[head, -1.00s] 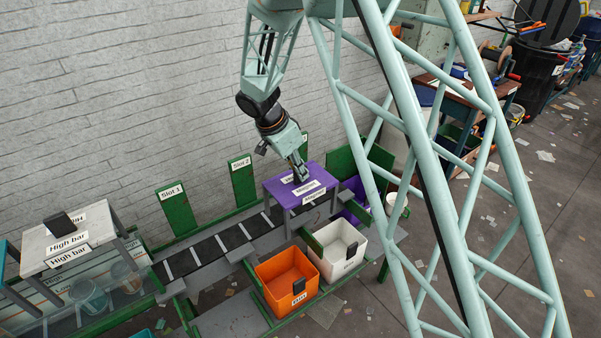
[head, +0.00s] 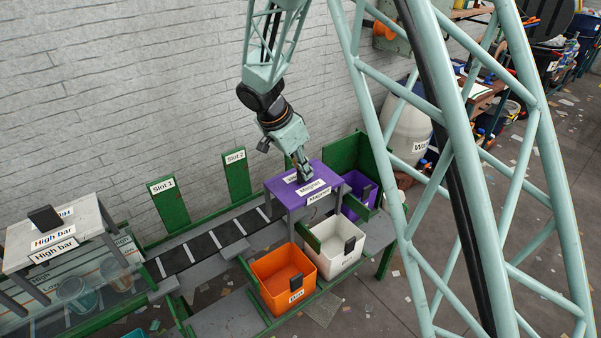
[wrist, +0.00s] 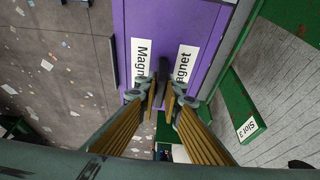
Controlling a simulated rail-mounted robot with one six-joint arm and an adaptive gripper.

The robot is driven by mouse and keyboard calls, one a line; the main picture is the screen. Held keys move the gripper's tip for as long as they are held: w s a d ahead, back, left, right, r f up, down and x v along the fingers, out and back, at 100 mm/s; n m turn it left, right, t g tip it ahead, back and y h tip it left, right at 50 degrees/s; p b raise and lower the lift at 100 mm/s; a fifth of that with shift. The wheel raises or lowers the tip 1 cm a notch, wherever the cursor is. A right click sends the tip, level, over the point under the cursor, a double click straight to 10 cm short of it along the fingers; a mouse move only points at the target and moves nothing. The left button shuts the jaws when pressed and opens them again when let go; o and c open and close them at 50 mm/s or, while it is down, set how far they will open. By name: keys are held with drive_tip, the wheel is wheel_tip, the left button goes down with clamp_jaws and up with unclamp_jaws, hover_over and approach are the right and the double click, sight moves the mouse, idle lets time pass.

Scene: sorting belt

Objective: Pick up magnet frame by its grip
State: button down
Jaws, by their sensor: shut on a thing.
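The magnet frame is a purple-topped table-like frame (head: 277,187) with grey legs and white "Magnet" labels. In the head view it is over the right part of the belt. Its purple top also fills the upper middle of the wrist view (wrist: 196,22). Its grip (wrist: 164,70) is a small dark block standing between two labels. My gripper (head: 305,179) points down at the top of the frame and is shut on the grip. In the wrist view its ribbed fingers (wrist: 164,92) sit on either side of the grip. I cannot tell whether the frame's legs touch the belt.
An orange bin (head: 268,294) and a white bin (head: 325,270) stand in front of the belt (head: 196,251). A purple bin (head: 368,193) and a green panel (head: 340,158) are at the right. The high bar frame (head: 88,216) stands at left. Green slot posts (head: 237,180) line the wall side.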

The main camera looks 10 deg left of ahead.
drive_tip(key=shift+s+d+f+b, duration=0.1)
drive_tip(key=shift+s+d+b, duration=1.7)
drive_tip(key=shift+b, duration=0.25)
drive_tip(key=shift+s+d+f+b, duration=0.1)
drive_tip(key=shift+s+d+b, duration=1.5)
drive_tip(key=shift+s+b, duration=0.35)
drive_tip(key=shift+s+d+r+b, duration=0.2)
drive_tip(key=shift+s+d+b, duration=0.7)
drive_tip(key=shift+s, duration=0.05)
